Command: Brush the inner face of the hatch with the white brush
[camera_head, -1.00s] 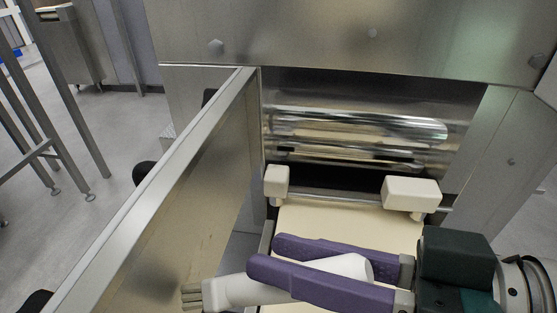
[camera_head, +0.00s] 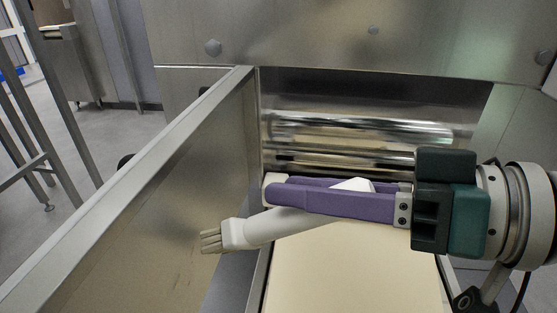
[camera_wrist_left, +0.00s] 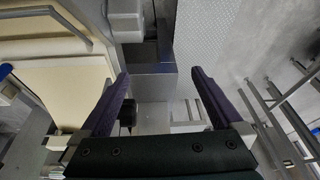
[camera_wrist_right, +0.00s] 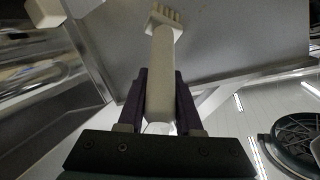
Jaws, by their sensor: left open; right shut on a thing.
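The hatch (camera_head: 150,210) is an open steel panel left of the machine opening. Its inner face shows faint dark marks and fills much of the right wrist view (camera_wrist_right: 215,50). My right gripper (camera_head: 275,193) is shut on the handle of the white brush (camera_head: 265,229). The brush points left and slightly down, its beige bristles at or very near the inner face; I cannot tell if they touch. The brush also shows in the right wrist view (camera_wrist_right: 161,75). My left gripper (camera_wrist_left: 160,75) shows only in the left wrist view, open and empty.
Shiny rollers (camera_head: 350,130) lie inside the opening behind my right gripper. A cream belt (camera_head: 350,265) runs below the gripper. A steel frame (camera_head: 30,150) stands on the floor at the far left.

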